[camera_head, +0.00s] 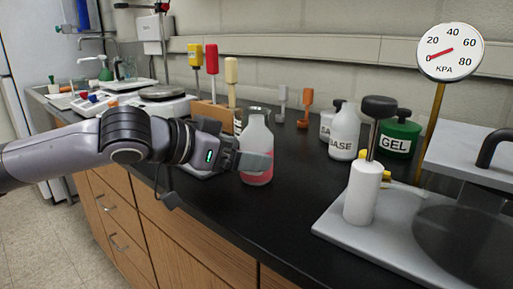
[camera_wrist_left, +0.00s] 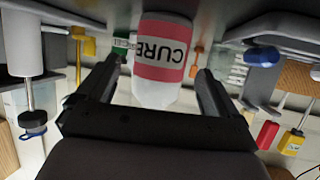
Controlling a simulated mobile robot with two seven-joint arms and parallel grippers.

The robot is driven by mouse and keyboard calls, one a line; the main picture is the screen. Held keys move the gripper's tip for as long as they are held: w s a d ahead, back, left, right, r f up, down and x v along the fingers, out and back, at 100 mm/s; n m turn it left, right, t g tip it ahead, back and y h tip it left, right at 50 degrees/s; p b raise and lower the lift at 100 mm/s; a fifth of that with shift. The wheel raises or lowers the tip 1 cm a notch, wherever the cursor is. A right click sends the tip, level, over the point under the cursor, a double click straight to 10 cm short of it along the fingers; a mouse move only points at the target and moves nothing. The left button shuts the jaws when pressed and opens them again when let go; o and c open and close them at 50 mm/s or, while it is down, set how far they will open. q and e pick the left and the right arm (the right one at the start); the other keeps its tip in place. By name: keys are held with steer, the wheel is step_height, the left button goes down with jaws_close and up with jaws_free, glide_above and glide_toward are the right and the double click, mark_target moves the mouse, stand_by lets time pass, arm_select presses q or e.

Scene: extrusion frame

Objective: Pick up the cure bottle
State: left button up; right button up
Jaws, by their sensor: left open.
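The cure bottle (camera_head: 257,150) is a whitish bottle with a pink label band, standing upright on the black counter near its front edge. In the left wrist view the bottle (camera_wrist_left: 163,62) appears upside down, with "CURE" readable on its label. My left gripper (camera_head: 254,161) comes in from the left at the bottle's body. In the left wrist view its two fingers (camera_wrist_left: 158,78) are apart, one on each side of the bottle, with gaps showing. One finger crosses in front of the bottle in the head view and hides part of it. My right gripper is not in view.
A white BASE bottle (camera_head: 344,131) and a green GEL jar (camera_head: 402,137) stand at the back right. A grey plate (camera_head: 335,226) with a white pump and a gauge (camera_head: 451,52) is at right. A wooden rack (camera_head: 212,113) with colored-handled tools stands behind my gripper. The counter's middle is clear.

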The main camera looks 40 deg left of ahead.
arm_select(q)
steer(key=shift+w+d+p, duration=0.35)
steer(key=shift+w+p, duration=0.35)
steer(key=shift+w, duration=0.15)
steer(key=shift+x, duration=1.15)
steer(key=shift+s+f, duration=0.1)
steer(key=shift+f, duration=0.05)
steer(key=c, duration=1.1)
